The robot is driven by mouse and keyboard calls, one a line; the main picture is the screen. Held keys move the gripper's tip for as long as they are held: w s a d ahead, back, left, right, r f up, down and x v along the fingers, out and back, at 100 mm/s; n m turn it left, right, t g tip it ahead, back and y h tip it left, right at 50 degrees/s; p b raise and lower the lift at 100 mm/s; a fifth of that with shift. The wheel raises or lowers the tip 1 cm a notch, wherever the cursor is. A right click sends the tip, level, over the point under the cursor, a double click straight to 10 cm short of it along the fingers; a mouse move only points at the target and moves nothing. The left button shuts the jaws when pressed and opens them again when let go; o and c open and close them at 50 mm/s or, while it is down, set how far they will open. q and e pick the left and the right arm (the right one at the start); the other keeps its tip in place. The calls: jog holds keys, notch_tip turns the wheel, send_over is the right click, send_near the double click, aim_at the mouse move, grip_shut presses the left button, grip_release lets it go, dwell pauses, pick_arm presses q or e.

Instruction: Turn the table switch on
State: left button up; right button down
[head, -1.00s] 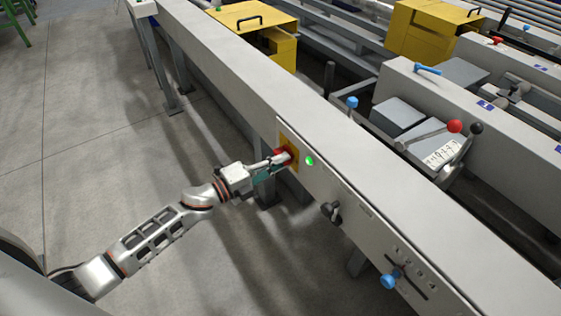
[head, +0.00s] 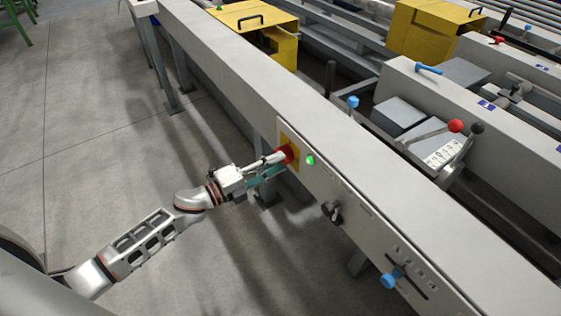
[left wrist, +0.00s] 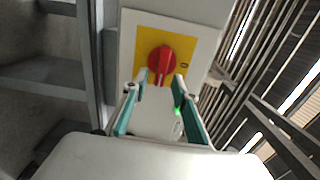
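The table switch is a red rotary knob (head: 288,153) on a yellow plate (head: 293,141) on the side of the long grey table. The knob also shows in the left wrist view (left wrist: 162,58), its grip bar close to upright with a slight tilt. A small green lamp (head: 309,160) beside the plate is lit. My left gripper (head: 277,163) is just in front of the knob. My right gripper is not in view.
Further right along the table side are a black knob (head: 332,211) and a blue-knobbed lever (head: 391,279). Behind the table stand yellow boxes (head: 412,35) and a lever with a red ball (head: 456,126).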

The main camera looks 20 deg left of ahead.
pick_arm(q)
jog(key=v, duration=1)
